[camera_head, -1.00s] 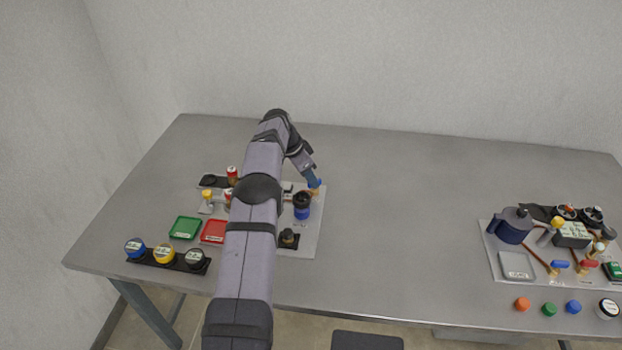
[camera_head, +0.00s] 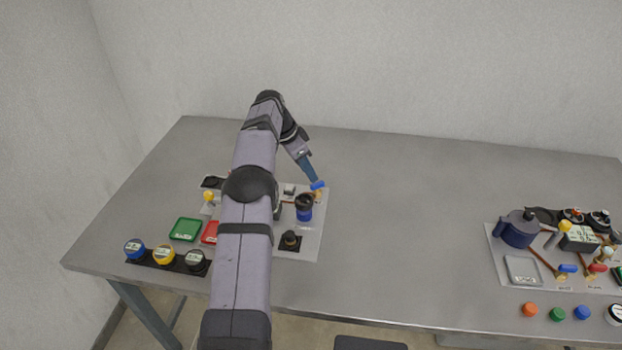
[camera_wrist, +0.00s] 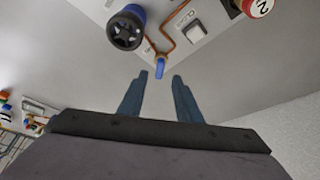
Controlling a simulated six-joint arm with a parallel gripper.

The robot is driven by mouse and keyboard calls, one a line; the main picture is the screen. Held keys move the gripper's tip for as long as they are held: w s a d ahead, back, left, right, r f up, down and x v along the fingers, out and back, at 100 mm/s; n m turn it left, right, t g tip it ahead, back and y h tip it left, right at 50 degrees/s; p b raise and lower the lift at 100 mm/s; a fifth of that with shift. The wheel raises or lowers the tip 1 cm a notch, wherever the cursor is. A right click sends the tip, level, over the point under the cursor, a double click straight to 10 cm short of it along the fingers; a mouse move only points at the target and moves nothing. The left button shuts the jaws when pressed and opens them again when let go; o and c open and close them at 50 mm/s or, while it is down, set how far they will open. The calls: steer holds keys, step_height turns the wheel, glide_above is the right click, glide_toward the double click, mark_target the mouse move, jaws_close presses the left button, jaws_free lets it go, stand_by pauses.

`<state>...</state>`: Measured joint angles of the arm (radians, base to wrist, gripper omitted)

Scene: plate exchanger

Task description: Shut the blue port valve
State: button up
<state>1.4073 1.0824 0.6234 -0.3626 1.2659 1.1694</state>
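A blue valve handle (camera_head: 318,185) sits at the right edge of the left panel (camera_head: 308,238), on a copper pipe. My gripper (camera_head: 313,179) is right above and beside it, fingers pointing down. In the wrist view the same blue handle (camera_wrist: 160,69) appears just beyond the gap between my two fingertips (camera_wrist: 161,76). The fingers are apart and nothing is held between them. I cannot tell whether the handle touches a finger. A second blue handle (camera_head: 568,268) is on the right panel, far from my gripper.
A dark canister with a blue base (camera_head: 304,208) stands close to the left panel's blue handle; its black knob (camera_wrist: 125,30) shows in the wrist view. My arm hides part of the left panel. The table (camera_head: 410,220) between the panels is clear.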

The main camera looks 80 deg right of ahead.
steer(key=shift+v, duration=0.75)
